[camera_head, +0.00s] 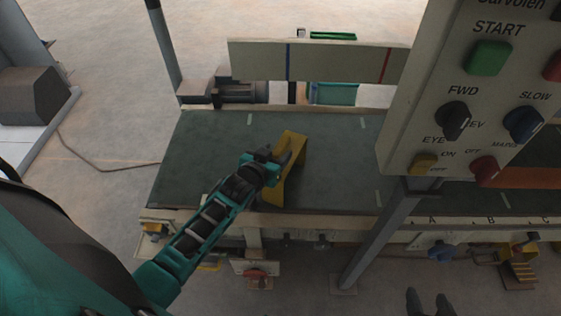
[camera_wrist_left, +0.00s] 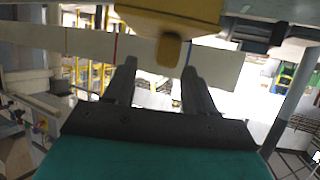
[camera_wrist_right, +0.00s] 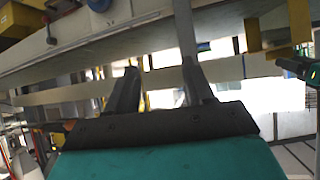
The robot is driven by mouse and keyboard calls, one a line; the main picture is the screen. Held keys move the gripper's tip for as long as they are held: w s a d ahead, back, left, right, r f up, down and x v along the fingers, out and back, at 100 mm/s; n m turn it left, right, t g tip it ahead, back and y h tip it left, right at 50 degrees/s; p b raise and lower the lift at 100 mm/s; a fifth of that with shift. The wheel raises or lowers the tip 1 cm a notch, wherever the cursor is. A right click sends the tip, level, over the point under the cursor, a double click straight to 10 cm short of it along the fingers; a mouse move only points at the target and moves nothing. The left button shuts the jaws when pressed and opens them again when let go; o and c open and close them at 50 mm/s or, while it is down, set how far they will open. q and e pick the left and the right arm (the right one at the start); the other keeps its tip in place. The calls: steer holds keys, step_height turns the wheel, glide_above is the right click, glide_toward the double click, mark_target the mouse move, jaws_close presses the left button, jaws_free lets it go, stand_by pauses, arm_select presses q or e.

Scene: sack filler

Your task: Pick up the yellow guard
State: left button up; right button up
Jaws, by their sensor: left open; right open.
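The yellow guard (camera_head: 294,143) stands on the dark green belt, left of the control panel. My left gripper (camera_head: 281,159) is over it in the head view and covers part of its left side. In the left wrist view a yellow body (camera_wrist_left: 170,14), which appears to be the guard, fills the top centre. Its rounded tab hangs between the open fingers of my left gripper (camera_wrist_left: 158,75). I cannot tell whether the fingers touch it. My right gripper (camera_head: 429,303) is open and empty at the bottom edge of the head view; its spread fingers also show in the right wrist view (camera_wrist_right: 158,82).
A control panel (camera_head: 440,140) with knobs and buttons hangs at the right, above a grey post (camera_head: 375,235). A pale board (camera_head: 330,62) with blue and red stripes runs along the back.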

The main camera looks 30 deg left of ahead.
mark_target(280, 146)
arm_select(q)
steer(key=x, duration=0.2)
steer(key=b+x, duration=0.1)
steer(key=x, duration=0.2)
steer(key=shift+w+a+b, duration=0.25)
steer(key=shift+w+b, duration=0.05)
steer(key=shift+w, duration=0.05)
jaws_close()
stand_by(0.3)
